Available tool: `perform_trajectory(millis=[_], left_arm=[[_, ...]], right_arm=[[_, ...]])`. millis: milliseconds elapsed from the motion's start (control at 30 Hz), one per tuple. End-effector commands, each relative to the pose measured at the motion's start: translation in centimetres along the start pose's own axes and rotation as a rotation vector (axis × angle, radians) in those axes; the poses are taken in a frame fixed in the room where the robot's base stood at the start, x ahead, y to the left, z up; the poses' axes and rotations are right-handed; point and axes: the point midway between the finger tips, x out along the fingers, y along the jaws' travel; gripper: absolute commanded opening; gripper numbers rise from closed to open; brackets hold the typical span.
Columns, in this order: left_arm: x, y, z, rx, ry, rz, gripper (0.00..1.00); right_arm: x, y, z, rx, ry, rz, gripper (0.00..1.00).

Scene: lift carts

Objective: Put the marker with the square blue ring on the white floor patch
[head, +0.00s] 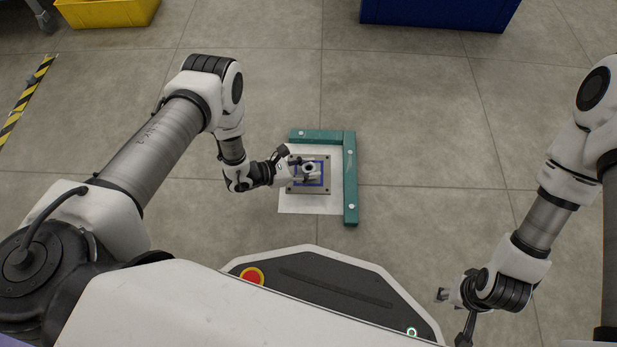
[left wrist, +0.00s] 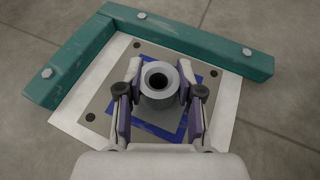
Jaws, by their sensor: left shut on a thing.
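The marker is a grey plate (head: 324,203) with dark corner holes, a square blue ring and a grey hollow post in the middle. In the left wrist view the post (left wrist: 158,99) stands between the fingers and the blue ring (left wrist: 150,131) shows around it. My left gripper (head: 305,169) is shut on the post. The white floor patch (head: 337,157) lies under the marker; its white edge also shows in the left wrist view (left wrist: 228,99). Whether the plate touches the patch I cannot tell. My right gripper (head: 440,294) is at the lower right, far from the marker; its fingers are too small to read.
A green L-shaped rail (head: 350,185) borders the far and right sides of the patch. A yellow bin (head: 105,13) and a blue bin (head: 435,14) stand at the back. Yellow-black tape (head: 25,100) marks the left floor. Floor right of the rail is clear.

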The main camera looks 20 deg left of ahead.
Motion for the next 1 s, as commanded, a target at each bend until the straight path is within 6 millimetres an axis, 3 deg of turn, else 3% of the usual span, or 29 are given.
perform_trajectory(millis=[167,533,567,600,1000], left_arm=[[1.3,0.0,-3.1,0.001,-0.001,0.000,0.00],[1.4,0.0,-3.2,0.001,-0.001,0.000,0.00],[1.3,0.0,-3.2,0.000,0.001,0.000,0.47],[1.3,0.0,-3.2,0.000,0.001,0.000,0.61],[0.7,0.0,-2.7,-0.001,0.001,0.001,0.61]], right_arm=[[3.2,0.0,-0.7,-0.011,0.021,0.003,0.40],[3.3,0.0,-1.0,-0.014,0.027,0.003,0.40],[3.2,0.0,-1.0,-0.014,0.027,0.003,0.40],[3.1,0.0,-1.0,-0.014,0.027,0.003,0.40],[2.5,0.0,-0.8,-0.013,0.024,0.003,0.40]])
